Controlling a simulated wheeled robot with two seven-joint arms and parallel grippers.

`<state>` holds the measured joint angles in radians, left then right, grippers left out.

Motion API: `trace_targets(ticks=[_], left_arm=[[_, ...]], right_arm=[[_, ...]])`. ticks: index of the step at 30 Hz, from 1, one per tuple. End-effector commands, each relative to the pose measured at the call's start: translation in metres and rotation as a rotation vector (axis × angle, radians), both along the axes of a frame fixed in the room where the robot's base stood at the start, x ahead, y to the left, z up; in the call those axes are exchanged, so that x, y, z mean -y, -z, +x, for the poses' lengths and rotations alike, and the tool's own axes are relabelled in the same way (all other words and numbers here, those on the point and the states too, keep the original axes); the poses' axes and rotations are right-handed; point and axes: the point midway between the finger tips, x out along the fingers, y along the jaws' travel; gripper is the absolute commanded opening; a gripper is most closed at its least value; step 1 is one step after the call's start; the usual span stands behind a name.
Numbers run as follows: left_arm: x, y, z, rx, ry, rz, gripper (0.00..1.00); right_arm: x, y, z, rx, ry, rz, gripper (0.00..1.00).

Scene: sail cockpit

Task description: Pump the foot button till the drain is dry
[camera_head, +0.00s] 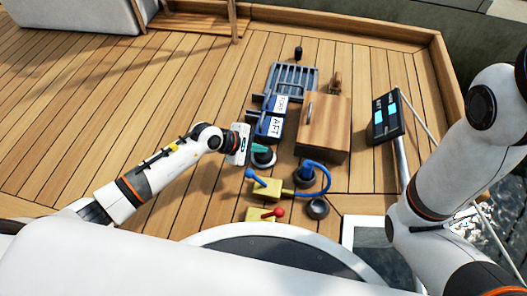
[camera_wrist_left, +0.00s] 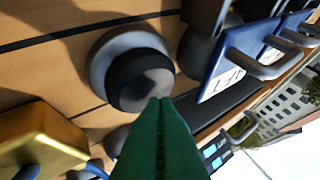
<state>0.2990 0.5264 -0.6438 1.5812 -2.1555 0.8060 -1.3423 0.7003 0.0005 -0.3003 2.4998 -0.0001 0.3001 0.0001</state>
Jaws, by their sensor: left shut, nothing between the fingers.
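The foot button, a black round cap on a grey ring, shows in the left wrist view (camera_wrist_left: 138,78) and on the deck in the head view (camera_head: 264,159). My left gripper (camera_head: 260,148) is shut and empty. Its green fingers (camera_wrist_left: 160,102) overlap the lower edge of the cap in the left wrist view; I cannot tell whether they touch it. A grey slatted grate (camera_head: 293,78) lies farther back; I cannot tell whether it is the drain, and no water is visible there. My right arm shows at the right, but its gripper is out of view.
Blue AFT-labelled panels (camera_head: 272,126) with handles stand behind the button, next to a wooden box (camera_head: 325,125). Yellow boxes (camera_head: 263,188) with a blue lever, a red knob and a blue hose (camera_head: 324,183) lie in front. A display (camera_head: 386,117) stands right. Open deck lies left.

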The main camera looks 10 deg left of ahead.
Motion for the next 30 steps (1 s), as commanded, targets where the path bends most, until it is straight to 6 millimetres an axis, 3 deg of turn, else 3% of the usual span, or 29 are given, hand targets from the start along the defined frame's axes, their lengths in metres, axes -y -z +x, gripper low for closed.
trace_targets(ticks=[30], left_arm=[[0.0002,0.0076,0.0005,0.001,0.001,-0.001,0.0]], right_arm=[[0.0002,0.0003,-0.0002,0.0,0.0,0.001,0.36]])
